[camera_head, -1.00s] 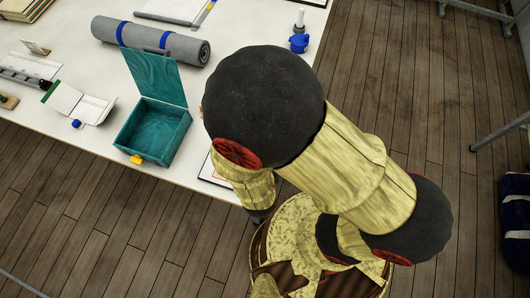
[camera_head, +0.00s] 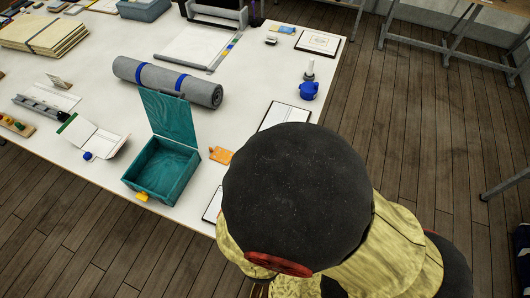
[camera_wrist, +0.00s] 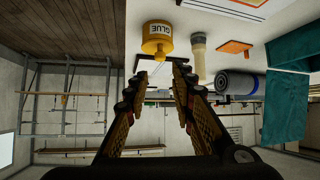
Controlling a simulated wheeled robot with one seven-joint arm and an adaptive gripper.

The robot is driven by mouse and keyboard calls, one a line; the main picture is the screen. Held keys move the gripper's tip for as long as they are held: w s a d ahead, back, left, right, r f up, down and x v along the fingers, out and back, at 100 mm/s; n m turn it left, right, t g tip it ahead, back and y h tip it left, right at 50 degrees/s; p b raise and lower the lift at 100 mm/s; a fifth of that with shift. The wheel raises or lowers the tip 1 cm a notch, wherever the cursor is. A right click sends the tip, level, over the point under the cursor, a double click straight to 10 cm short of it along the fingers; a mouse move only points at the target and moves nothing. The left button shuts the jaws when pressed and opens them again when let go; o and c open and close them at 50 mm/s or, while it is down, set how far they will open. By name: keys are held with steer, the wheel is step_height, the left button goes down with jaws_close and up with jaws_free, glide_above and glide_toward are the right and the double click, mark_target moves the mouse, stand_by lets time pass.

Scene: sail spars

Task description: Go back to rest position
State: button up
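My gripper (camera_wrist: 160,75) shows in the wrist view with its two fingers apart and nothing between them. In the head view my arm's dark rounded joint fills the lower middle, and the gripper is hidden. An open teal box (camera_head: 163,172) with its lid up stands near the table's front edge. The box also shows at the right of the wrist view (camera_wrist: 288,105). A yellow glue container (camera_wrist: 157,40) appears beyond the fingertips in the wrist view.
The white table (camera_head: 75,165) carries a grey roll with blue bands (camera_head: 168,80), a blue container (camera_head: 309,90), an orange piece (camera_head: 220,155) and a framed sheet (camera_head: 318,42). Wooden floor (camera_head: 400,120) is clear to the right. Metal-legged tables (camera_head: 445,45) stand at the back right.

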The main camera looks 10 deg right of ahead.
steer(key=w+a+r+g+y+b, duration=0.1)
steer(key=w+a+g+y+b, duration=0.25)
steer(key=a, duration=0.55)
steer(key=w+a+r+n+y+b, duration=0.1)
steer(key=w+a+r+y, duration=0.2)
steer(key=r, duration=0.5)
steer(key=s+d+r+h+b, duration=0.1)
steer(key=s+d+r, duration=0.2)
steer(key=d, duration=0.4)
steer(key=s+d+r+n+h+b, duration=0.1)
steer(key=s+d+r, duration=0.2)
steer(key=d, duration=0.4)
steer(key=s+d+r+n+g+h+b, duration=0.1)
steer(key=s+d+r+b, duration=0.1)
steer(key=d+r, duration=0.3)
steer(key=shift+s+d, duration=0.7)
steer(key=shift+d, duration=0.5)
